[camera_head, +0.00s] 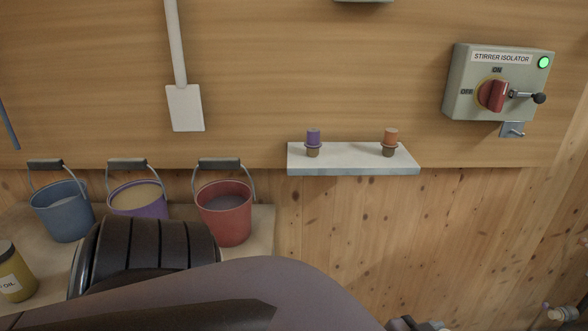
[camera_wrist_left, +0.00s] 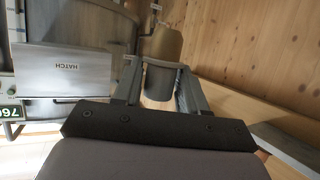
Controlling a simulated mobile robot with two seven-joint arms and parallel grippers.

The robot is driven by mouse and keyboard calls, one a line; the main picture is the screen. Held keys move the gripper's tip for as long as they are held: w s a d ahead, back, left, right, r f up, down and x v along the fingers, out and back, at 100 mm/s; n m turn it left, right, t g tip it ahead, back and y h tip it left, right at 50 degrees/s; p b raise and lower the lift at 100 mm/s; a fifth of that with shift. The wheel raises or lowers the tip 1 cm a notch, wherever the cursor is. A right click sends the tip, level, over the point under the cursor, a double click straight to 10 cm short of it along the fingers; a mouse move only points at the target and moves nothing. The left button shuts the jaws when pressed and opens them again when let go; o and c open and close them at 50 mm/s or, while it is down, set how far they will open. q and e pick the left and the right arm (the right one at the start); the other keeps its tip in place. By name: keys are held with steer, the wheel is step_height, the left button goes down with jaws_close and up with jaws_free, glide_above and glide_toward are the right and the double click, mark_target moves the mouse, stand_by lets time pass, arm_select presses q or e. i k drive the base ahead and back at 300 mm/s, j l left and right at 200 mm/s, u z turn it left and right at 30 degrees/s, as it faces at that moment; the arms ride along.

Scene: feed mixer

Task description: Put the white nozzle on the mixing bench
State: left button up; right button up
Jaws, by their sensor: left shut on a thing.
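In the left wrist view my left gripper (camera_wrist_left: 158,68) is shut on a nozzle (camera_wrist_left: 160,82). In the head view my left arm crosses the bottom of the picture, and the nozzle cannot be made out there. A purple nozzle (camera_head: 313,138) and an orange nozzle (camera_head: 390,138) stand upright and apart on a white wall shelf (camera_head: 350,160). I cannot tell which surface is the mixing bench.
A blue bucket (camera_head: 63,213), a purple bucket (camera_head: 137,203) and a red bucket (camera_head: 226,220) stand at left beside a yellow oil tin (camera_head: 14,278). A stirrer isolator (camera_head: 460,95) is on the wall. A metal hatch box (camera_wrist_left: 65,70) is left of the gripper.

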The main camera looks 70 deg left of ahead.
mark_target(62, 293)
steer(key=k+j, duration=0.1)
steer(key=k, duration=0.55)
steer(key=k+u, duration=0.15)
steer(key=u, duration=0.15)
steer(key=k+j+u, duration=0.15)
steer(key=u, duration=1.25)
